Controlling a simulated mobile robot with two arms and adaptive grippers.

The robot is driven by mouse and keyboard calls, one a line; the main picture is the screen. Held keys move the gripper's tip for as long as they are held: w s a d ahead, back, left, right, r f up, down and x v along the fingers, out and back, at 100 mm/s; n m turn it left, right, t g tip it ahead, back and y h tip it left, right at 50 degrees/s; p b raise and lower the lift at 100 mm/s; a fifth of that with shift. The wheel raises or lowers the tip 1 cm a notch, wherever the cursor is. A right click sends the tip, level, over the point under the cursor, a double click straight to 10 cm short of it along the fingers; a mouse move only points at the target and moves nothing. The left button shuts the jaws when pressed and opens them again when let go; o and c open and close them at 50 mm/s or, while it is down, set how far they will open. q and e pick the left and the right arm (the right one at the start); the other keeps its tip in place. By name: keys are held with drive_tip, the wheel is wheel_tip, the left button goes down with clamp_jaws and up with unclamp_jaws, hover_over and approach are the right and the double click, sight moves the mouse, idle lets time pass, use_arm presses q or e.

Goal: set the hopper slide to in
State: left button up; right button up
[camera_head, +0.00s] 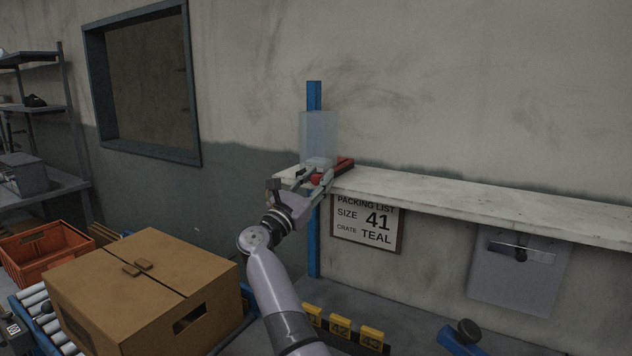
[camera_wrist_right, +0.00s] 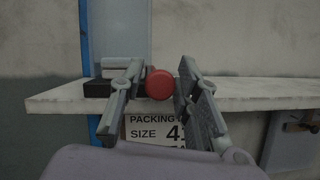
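A pale translucent hopper (camera_head: 319,133) stands on a blue post above a wall shelf. Its slide appears to be the red-ended part at its foot; a red piece (camera_head: 345,164) shows just right of my gripper. In the right wrist view a round red knob (camera_wrist_right: 160,84) faces the camera between the two fingers. My right gripper (camera_head: 312,177) is at the hopper's foot, fingers apart on either side of the knob. The knob is close to the left finger, and contact is unclear. The gripper hides part of the slide. My left gripper is out of view.
The pale shelf (camera_head: 480,201) runs right along the wall. A packing list sign (camera_head: 366,223) hangs below it, with a grey plate and handle (camera_head: 518,270) farther right. A cardboard box (camera_head: 145,295) sits on a roller conveyor at lower left, near an orange crate (camera_head: 45,247).

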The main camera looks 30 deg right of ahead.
drive_tip(key=shift+o, duration=0.9)
drive_tip(key=shift+f, duration=0.1)
drive_tip(key=shift+a, duration=0.1)
drive_tip(key=shift+a+f, duration=0.1)
drive_tip(key=shift+a, duration=0.05)
drive_tip(key=v, duration=1.1)
drive_tip(key=shift+s+a, duration=0.25)
